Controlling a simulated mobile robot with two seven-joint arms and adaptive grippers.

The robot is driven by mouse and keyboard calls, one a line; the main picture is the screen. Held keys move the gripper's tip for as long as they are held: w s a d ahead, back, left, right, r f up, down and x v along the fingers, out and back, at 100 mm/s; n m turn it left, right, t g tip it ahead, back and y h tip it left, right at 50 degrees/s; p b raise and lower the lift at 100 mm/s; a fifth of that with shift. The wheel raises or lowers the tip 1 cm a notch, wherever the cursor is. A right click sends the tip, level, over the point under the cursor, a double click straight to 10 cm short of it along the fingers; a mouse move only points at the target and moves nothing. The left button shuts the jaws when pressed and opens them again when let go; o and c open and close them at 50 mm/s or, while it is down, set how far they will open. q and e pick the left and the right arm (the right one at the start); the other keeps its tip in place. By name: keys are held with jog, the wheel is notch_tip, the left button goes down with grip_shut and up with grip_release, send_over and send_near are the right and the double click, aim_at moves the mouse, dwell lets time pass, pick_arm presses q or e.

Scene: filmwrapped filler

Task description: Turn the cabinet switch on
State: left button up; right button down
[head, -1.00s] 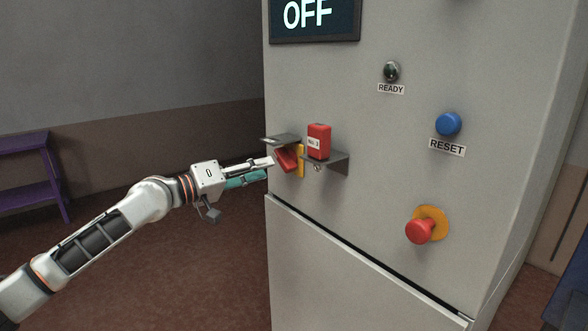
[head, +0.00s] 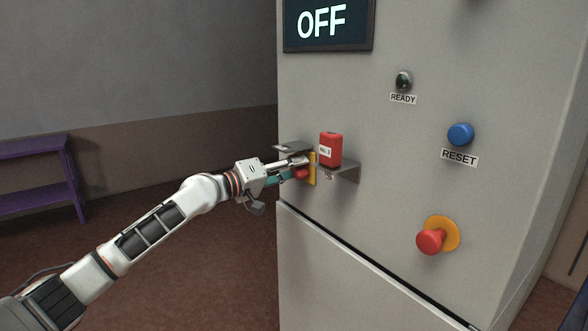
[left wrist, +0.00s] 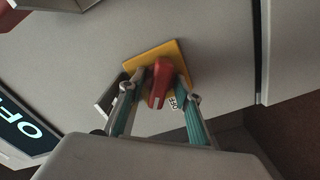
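The cabinet switch is a red handle on a yellow plate. In the head view the handle (head: 302,174) is partly hidden by my left gripper (head: 296,168). In the left wrist view the red handle (left wrist: 160,82) stands out from the yellow plate (left wrist: 165,52). The fingers of my left gripper (left wrist: 160,86) are apart, one on each side of the handle; I cannot tell whether they touch it. The display (head: 321,22) on the cabinet (head: 380,180) reads OFF. My right gripper is not in view.
A red block (head: 330,148) and metal brackets (head: 347,171) flank the switch closely. A purple shelf (head: 40,148) stands far left.

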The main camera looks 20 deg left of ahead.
pick_arm(q)
grip_shut()
